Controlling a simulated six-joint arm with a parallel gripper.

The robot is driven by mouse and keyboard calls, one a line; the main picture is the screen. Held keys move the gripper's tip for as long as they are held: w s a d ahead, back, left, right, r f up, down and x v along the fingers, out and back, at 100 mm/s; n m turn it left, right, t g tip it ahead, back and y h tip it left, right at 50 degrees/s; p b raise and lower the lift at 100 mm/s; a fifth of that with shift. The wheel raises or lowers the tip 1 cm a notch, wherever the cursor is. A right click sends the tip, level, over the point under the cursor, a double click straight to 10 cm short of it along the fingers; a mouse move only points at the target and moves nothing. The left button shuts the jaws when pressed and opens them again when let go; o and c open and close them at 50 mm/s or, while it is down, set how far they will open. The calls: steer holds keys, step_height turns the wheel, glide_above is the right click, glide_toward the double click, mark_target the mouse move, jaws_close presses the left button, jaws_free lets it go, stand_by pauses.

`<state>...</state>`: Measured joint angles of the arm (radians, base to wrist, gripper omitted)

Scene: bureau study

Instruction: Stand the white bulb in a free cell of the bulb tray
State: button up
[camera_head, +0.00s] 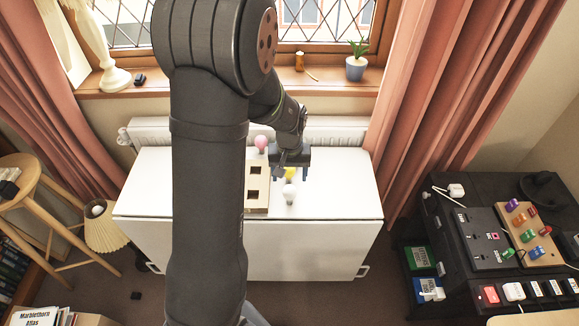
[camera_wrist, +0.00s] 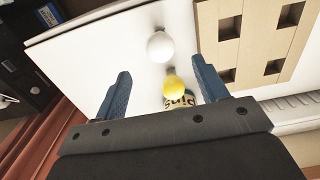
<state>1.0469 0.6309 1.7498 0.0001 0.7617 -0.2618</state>
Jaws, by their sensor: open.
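The white bulb (camera_head: 289,194) is on the white cabinet top, just right of the bulb tray's near end; it also shows in the wrist view (camera_wrist: 160,46). The pale wooden bulb tray (camera_head: 257,209) has square cells, and those seen in the wrist view (camera_wrist: 240,52) are empty. Part of the tray is hidden behind my arm in the head view. My gripper (camera_head: 290,175) is open and points down, behind the white bulb. In the wrist view, the white bulb lies beyond my fingertips (camera_wrist: 160,65), apart from them.
A yellow bulb (camera_wrist: 174,87) is by a tin with printed letters (camera_wrist: 181,104), between my fingers in the wrist picture. A pink bulb (camera_head: 261,142) is at the tray's far end. The cabinet top (camera_head: 340,195) is clear on the right.

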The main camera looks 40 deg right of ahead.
mark_target(290, 188)
steer(key=shift+f, duration=3.7)
steer(key=shift+c, duration=0.3)
steer(key=c, duration=0.8)
steer(key=shift+c, duration=0.2)
steer(key=shift+r, duration=0.1)
steer(key=shift+r, duration=4.9)
